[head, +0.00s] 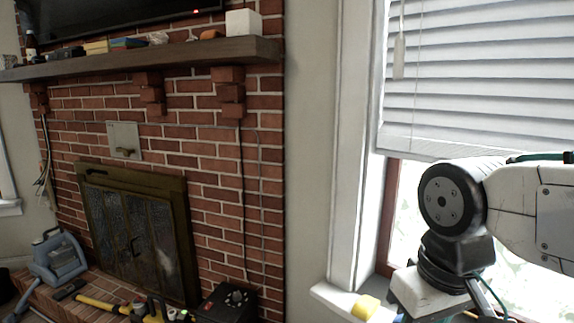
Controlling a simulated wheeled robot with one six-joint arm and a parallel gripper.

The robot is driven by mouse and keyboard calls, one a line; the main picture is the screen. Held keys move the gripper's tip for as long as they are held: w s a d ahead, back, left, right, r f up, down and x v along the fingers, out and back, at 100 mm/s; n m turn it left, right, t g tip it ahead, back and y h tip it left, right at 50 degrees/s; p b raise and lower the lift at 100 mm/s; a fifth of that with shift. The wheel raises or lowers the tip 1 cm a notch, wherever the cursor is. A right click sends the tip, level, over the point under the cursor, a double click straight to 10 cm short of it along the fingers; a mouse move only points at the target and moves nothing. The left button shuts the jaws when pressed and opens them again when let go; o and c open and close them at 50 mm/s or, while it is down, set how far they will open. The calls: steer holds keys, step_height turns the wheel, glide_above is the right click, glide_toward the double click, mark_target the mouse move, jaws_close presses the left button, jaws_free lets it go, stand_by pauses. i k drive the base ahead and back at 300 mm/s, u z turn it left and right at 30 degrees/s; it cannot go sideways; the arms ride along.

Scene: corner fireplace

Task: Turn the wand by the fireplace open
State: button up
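A thin wand with a pale, thicker handle (399,56) hangs in front of the white window blind (470,75), near the blind's left edge. The fireplace (135,235) has dark framed glass doors and is set in the red brick wall at left. A pale metal plate with a small brass-coloured handle (125,141) is on the bricks above the doors. My arm enters from the right, in front of the window and below the wand, and bends down out of the picture. My gripper is not in view, so its state is hidden.
A wooden mantel (150,60) with small objects juts from the bricks. A yellow object (365,306) is at the windowsill (335,297), close to my arm. A blue-grey case (58,257), a black box (228,302) and tools crowd the hearth. The plain wall (308,150) between bricks and window is clear.

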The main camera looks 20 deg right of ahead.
mark_target(399, 49)
steer(key=z, duration=0.3)
steer(key=k, duration=0.1)
steer(key=z, duration=2.65)
steer(key=k, duration=1.25)
steer(key=u, duration=1.6)
steer(key=i, duration=0.4)
steer(key=u, duration=0.1)
